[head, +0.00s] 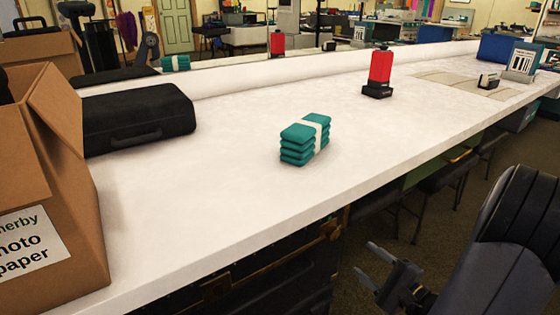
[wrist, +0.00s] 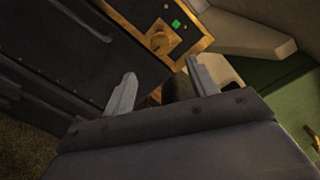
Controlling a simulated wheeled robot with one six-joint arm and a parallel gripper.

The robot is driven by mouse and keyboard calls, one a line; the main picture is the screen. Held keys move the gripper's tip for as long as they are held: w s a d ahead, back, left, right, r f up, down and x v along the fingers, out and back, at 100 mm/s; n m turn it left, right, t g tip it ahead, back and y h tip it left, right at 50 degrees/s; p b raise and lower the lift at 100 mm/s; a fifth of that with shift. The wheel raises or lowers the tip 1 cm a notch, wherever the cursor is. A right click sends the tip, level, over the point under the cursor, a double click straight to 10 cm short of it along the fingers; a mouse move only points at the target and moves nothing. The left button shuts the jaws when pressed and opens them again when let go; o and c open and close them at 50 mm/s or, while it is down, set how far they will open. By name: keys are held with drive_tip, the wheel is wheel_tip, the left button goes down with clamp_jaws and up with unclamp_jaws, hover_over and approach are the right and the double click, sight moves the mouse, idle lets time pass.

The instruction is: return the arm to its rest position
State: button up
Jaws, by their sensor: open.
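My gripper (head: 378,269) is at the lower right of the head view, in front of the white counter and below its top, at the end of my dark arm. Its two grey fingers are spread apart with nothing between them. In the wrist view the open fingers of my gripper (wrist: 162,90) point toward a dark trunk (wrist: 75,50) with brass-coloured edging. I cannot tell how far the fingers are from the trunk.
The white counter (head: 225,215) bears a teal bundle (head: 298,151) with a white band, a red-and-black item (head: 379,72), a black case (head: 138,116) and a cardboard box (head: 60,180). Chairs (head: 445,178) stand under it. Dark floor (head: 440,230) shows around my gripper.

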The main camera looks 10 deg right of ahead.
sight(335, 235)
drive_tip(key=shift+b+x, duration=1.4)
drive_tip(key=shift+x, duration=4.05)
